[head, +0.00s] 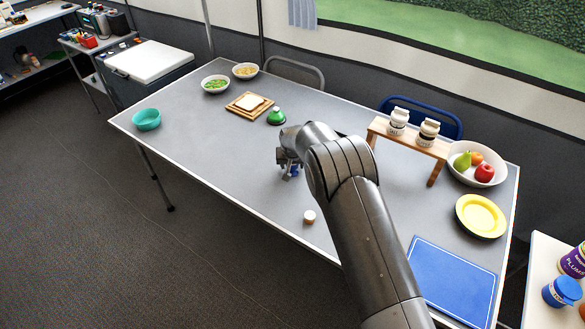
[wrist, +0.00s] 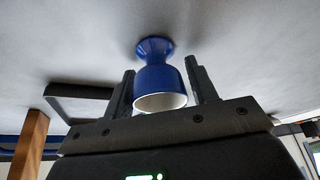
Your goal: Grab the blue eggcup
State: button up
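The blue eggcup (wrist: 154,77) stands on the grey table in the wrist view, its white-lined bowl facing the camera. My gripper (wrist: 162,78) is open, with one dark finger on each side of the eggcup's bowl. A narrow gap seems to show between bowl and fingers; I cannot tell if either finger touches. In the head view my gripper (head: 288,165) points down at the table, and a small part of the blue eggcup (head: 295,172) shows beside it; the rest is hidden.
A green dome-shaped thing (head: 277,117) stands behind my gripper, and a small round light thing (head: 309,217) in front. A wooden stand (head: 407,143) with two jars is to the right. The table's left front (head: 200,150) is clear.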

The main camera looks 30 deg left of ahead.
jog(key=c, duration=0.7)
jog(key=shift+r, duration=0.1)
